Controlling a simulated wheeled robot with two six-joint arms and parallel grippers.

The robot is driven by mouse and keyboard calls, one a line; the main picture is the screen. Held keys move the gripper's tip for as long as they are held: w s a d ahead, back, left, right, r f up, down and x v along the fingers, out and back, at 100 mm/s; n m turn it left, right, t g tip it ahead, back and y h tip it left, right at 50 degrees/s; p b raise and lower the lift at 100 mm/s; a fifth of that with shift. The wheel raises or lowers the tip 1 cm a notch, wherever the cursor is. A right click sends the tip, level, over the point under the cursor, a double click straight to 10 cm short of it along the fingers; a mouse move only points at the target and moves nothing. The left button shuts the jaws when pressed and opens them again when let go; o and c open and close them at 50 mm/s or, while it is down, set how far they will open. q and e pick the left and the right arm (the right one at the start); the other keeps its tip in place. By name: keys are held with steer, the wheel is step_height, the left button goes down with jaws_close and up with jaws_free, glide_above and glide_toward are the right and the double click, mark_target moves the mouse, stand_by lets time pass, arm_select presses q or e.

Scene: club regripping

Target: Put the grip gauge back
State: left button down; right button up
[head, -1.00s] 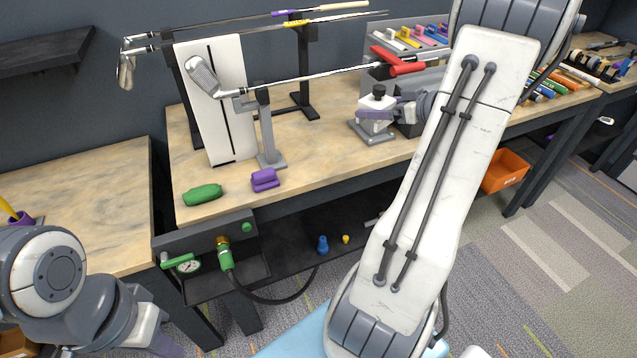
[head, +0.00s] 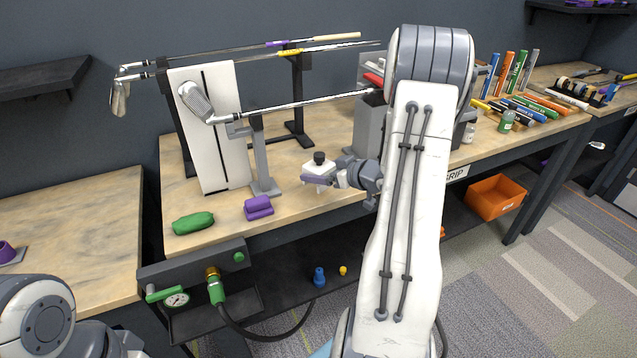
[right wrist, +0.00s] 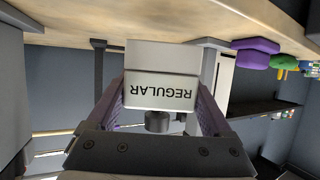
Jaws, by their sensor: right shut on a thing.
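The grip gauge (head: 319,172), a small white block with a black knob, is held over the bench's front part, left of my right forearm. In the right wrist view the gauge (right wrist: 161,88) appears upside down, bearing the word REGULAR. My right gripper (head: 316,180) has purple fingers pressed on both sides of it; they also show in the right wrist view (right wrist: 161,100). I cannot tell whether the gauge's underside touches the bench. My left arm shows at the lower left, its gripper out of view.
A club (head: 290,106) lies across a grey stand (head: 262,160) beside a white board (head: 212,130). A purple block (head: 258,207) and green object (head: 193,223) lie near the bench's front edge. A grey holder (head: 369,130) stands behind my right wrist. Bench between stand and gauge is clear.

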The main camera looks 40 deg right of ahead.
steer(key=shift+f, duration=1.65)
steer(key=shift+f, duration=0.15)
steer(key=o, duration=1.2)
steer(key=shift+r, duration=0.3)
steer(key=v, duration=1.2)
steer(key=shift+f, duration=0.15)
